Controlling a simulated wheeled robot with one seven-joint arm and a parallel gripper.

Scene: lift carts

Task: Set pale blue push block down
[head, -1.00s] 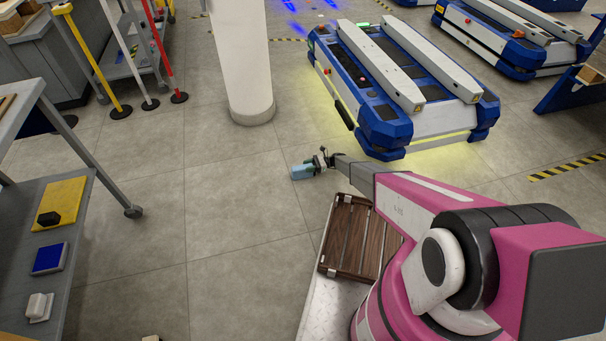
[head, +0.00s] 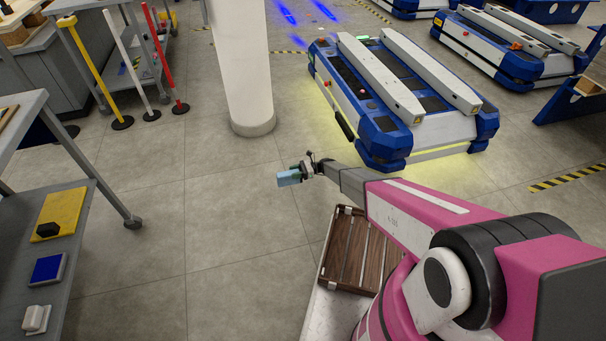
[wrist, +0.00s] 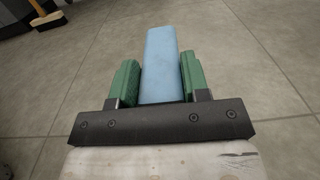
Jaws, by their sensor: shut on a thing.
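The pale blue push block (head: 288,178) is held out at the end of my arm, above the open floor in the head view. In the wrist view the block (wrist: 161,65) sits between the two green finger pads and points away from the palm. My gripper (wrist: 160,82) is shut on it; in the head view my gripper (head: 305,170) shows at the block's right end. The part of the block between the pads is partly hidden.
A low shelf cart (head: 77,225) at left carries a yellow pad, a blue pad and small blocks. A white pillar (head: 243,70) and a blue-and-white lift cart (head: 400,100) stand behind. A dark slatted wooden rack (head: 352,250) lies beside my arm. Floor at centre left is clear.

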